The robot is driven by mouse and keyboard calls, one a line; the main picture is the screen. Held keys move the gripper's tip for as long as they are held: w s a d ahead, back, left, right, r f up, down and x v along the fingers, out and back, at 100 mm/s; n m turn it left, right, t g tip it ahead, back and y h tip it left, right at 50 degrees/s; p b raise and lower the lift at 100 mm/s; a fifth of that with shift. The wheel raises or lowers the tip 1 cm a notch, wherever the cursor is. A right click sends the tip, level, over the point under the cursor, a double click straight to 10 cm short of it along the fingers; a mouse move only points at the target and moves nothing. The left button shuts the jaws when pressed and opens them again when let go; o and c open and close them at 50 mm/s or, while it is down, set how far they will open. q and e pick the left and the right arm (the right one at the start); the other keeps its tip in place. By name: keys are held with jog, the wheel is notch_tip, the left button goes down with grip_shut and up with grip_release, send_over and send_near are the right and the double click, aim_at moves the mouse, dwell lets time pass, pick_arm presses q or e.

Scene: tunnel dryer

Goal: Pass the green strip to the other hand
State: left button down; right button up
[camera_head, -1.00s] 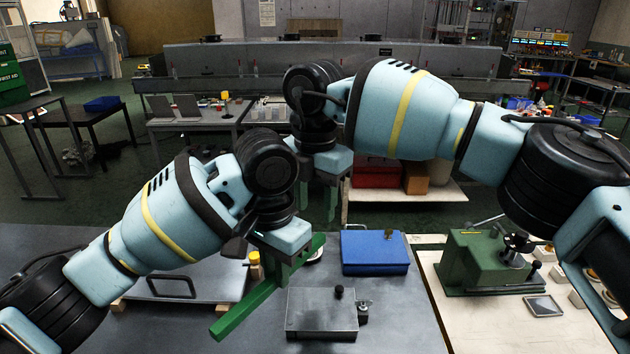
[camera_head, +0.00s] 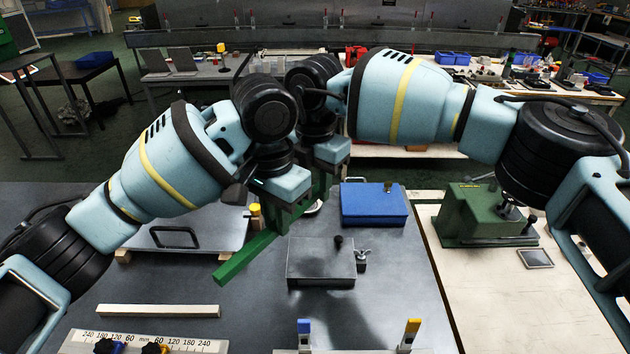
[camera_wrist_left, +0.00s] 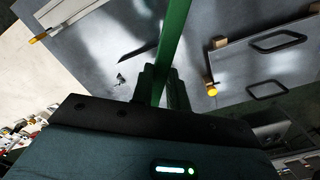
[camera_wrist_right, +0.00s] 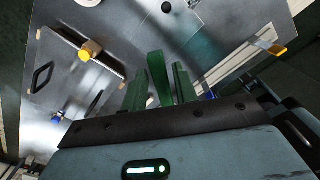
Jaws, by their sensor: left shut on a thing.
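The green strip (camera_head: 245,260) slants above the table, its near end free at the lower left. My left gripper (camera_head: 284,215) is shut on it towards its far end; the strip also runs up from the fingers in the left wrist view (camera_wrist_left: 178,40). My right gripper (camera_head: 322,185) is at the far end, just beyond the left one. In the right wrist view the strip's end (camera_wrist_right: 158,75) stands between the right fingers, with a gap visible beside it. The right fingers look open around it. The left wrist partly hides the strip in the head view.
Below lie a grey metal box (camera_head: 320,262), a blue case (camera_head: 372,205) and a panel with a handle (camera_head: 195,232). A white bar (camera_head: 158,310) and a scale (camera_head: 150,341) lie at the front. A green machine (camera_head: 487,210) stands at right. Both wrists are close together.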

grip_shut()
pick_arm(q)
jog(key=c, duration=1.3)
grip_release()
